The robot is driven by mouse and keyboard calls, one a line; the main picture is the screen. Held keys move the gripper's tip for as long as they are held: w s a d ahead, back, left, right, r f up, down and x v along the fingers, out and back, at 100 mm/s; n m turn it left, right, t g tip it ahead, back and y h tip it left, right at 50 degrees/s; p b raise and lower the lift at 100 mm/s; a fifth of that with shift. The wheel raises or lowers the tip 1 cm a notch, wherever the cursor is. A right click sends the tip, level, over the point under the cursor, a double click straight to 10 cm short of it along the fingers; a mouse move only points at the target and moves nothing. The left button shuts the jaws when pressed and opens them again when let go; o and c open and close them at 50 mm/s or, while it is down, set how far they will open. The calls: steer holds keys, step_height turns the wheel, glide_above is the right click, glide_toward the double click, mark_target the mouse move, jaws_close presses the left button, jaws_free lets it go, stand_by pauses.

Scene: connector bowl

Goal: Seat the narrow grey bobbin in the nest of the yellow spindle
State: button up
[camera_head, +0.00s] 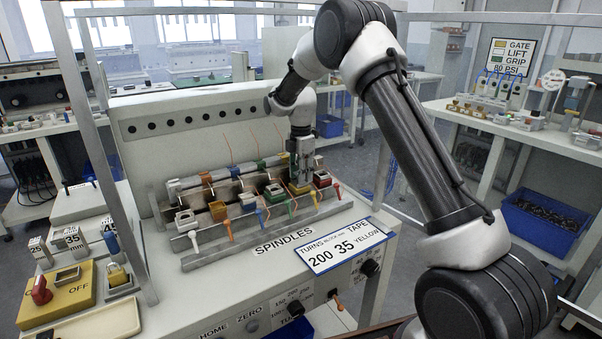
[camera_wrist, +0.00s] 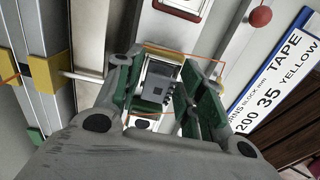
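The grey bobbin (camera_wrist: 157,88) shows between the green pads of my gripper (camera_wrist: 162,88) in the wrist view, with pale edges and a dark grey middle. The pads look closed on its sides, though their contact is partly hidden. In the head view my gripper (camera_head: 302,180) points down over the yellow spindle (camera_head: 301,189), near the right end of the spindle row. A thin yellow edge of its nest (camera_wrist: 203,59) shows past the bobbin in the wrist view. I cannot tell whether the bobbin touches the nest; my fingers hide its lower part.
A red spindle (camera_head: 322,179) stands close to the right of my gripper, and a green one (camera_head: 275,193) close to the left. Small coloured levers stand in front. A sign (camera_head: 346,246) reads 200, 35, yellow. Numbered blocks (camera_head: 72,239) stand at the far left.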

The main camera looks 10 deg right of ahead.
step_height(320, 180, up, 8)
steer(key=shift+f, duration=0.1)
stand_by(0.6)
